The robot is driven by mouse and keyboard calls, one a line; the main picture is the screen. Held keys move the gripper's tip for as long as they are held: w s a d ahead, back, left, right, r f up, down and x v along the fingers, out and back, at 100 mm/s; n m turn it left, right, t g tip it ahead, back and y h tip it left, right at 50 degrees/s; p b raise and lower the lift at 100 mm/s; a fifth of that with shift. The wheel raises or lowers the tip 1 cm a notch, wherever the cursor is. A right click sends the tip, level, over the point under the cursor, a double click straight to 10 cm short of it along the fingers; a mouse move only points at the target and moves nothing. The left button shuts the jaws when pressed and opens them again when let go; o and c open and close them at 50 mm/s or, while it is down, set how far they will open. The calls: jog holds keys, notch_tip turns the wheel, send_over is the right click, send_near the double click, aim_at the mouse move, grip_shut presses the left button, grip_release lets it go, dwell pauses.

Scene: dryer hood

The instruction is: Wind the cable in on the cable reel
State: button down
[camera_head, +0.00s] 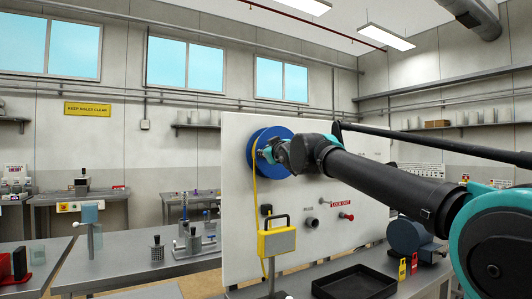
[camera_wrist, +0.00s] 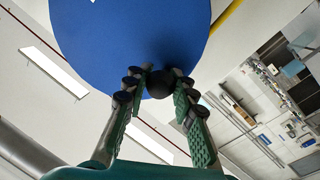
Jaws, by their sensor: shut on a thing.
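The cable reel (camera_head: 283,135) is a blue disc on the upright white panel (camera_head: 235,140). It fills the upper middle of the wrist view (camera_wrist: 130,30). A yellow cable (camera_head: 254,185) hangs from the reel's left side; a yellow strip beside the disc also shows in the wrist view (camera_wrist: 226,17). My gripper (camera_head: 264,152) is at the reel's face. In the wrist view its green-padded fingers (camera_wrist: 160,82) are shut on a round black knob (camera_wrist: 159,86) near the disc's edge. My wrist hides part of the reel in the head view.
Below the reel, a yellow box with a black handle (camera_head: 276,241) stands before the panel. Red and black knobs (camera_head: 346,216) stick out from the panel. A black tray (camera_head: 355,283) and a blue-grey round machine (camera_head: 408,236) are at lower right. Benches with small apparatus (camera_head: 190,240) stand left.

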jog(key=c, duration=1.2)
grip_release()
jog(key=v, duration=1.2)
